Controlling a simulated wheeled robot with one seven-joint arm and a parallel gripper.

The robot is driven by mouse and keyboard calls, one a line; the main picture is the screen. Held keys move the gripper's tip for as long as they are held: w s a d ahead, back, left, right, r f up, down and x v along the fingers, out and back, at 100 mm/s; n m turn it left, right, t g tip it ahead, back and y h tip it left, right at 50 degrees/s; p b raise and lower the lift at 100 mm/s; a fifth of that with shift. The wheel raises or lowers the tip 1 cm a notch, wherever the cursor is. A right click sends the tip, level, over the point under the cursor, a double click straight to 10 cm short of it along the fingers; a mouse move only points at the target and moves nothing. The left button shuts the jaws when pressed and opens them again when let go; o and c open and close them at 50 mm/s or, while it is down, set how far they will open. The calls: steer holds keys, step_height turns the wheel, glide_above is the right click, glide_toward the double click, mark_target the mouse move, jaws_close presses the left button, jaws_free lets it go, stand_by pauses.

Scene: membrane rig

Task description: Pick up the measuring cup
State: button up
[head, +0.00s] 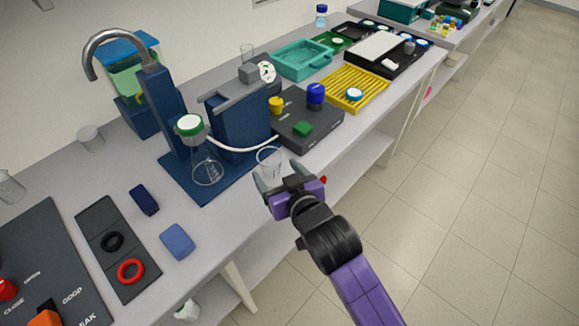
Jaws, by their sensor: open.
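A clear cup (267,157), which looks like the measuring cup, stands near the bench's front edge, right of the blue rig base. My gripper (279,174) is open at the front side of this cup, its two fingers pointing toward it. The fingers partly hide the lower part of the cup. I cannot tell whether they touch it or how far it lies between them. Another clear cup (90,139) stands at the back left of the bench, and a clear beaker (10,188) is at the left edge.
A blue rig (235,115) with a flask (206,168) and white tube stands left of the cup. A dark control box (310,130) with knobs is close behind it. A blue block (177,241) lies front left. The floor (480,200) is clear at right.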

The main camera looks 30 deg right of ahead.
mark_target(267, 157)
steer(key=shift+w+d, duration=0.15)
steer(key=shift+w, duration=0.15)
steer(key=shift+x, duration=0.85)
steer(key=shift+p+x, duration=0.85)
steer(key=shift+x, duration=2.05)
steer(key=shift+r, duration=0.15)
steer(key=c, duration=1.5)
steer(key=shift+o, duration=0.2)
step_height(267, 157, up, 20)
steer(key=b, duration=0.1)
